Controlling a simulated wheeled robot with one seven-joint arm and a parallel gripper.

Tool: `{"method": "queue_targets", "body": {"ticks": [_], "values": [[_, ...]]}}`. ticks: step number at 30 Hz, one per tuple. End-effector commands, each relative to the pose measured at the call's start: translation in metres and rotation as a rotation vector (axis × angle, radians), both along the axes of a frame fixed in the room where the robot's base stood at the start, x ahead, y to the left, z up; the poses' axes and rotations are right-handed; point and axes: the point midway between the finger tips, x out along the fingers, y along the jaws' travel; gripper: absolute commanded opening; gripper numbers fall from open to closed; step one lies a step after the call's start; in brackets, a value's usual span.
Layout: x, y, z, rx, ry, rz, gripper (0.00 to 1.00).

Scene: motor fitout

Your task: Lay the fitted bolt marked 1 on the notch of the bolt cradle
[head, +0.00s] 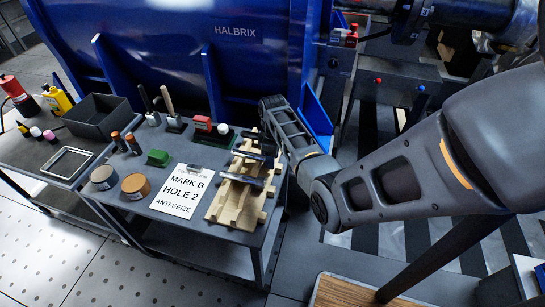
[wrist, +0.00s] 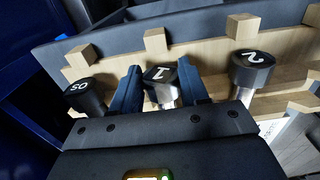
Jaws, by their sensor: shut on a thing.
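The bolt marked 1 (wrist: 160,78) is between the two blue fingers of my gripper (wrist: 155,88), which is shut on it near its dark head. The wooden bolt cradle (head: 222,207) stands on the right of the cart top, and its pegs and rails show behind the bolt in the wrist view (wrist: 215,55). The bolt marked 2 (wrist: 250,68) lies in the cradle to the right. Another dark-headed bolt (wrist: 85,95) is to the left, its mark hard to read. I cannot tell whether bolt 1 touches the cradle; its notch is hidden.
A sheet reading MARK B, HOLE 2, ANTI-SEIZE (head: 182,190) lies left of the cradle. Two round tins (head: 136,186), a green block (head: 158,157) and several tools share the cart. The blue HALBRIX housing (head: 230,60) rises close behind.

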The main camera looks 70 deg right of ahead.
Motion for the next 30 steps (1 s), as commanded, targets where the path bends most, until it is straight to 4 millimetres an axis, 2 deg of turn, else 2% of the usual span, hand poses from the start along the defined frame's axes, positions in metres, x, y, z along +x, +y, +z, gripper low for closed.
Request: {"method": "queue_targets", "body": {"ticks": [5, 6, 14, 23, 26, 30], "values": [[0.001, -0.001, -0.002, -0.002, -0.002, 0.0, 0.0], [0.001, -0.001, -0.001, -0.003, -0.002, 0.0, 0.47], [0.0, 0.0, -0.002, -0.001, -0.001, 0.0, 0.72], [0.0, 0.0, -0.002, 0.0, 0.001, 0.0, 0.74], [0.0, 0.0, 0.008, -0.002, -0.001, 0.0, 0.74], [0.001, 0.0, 0.03, -0.004, -0.003, 0.001, 0.74]]}}
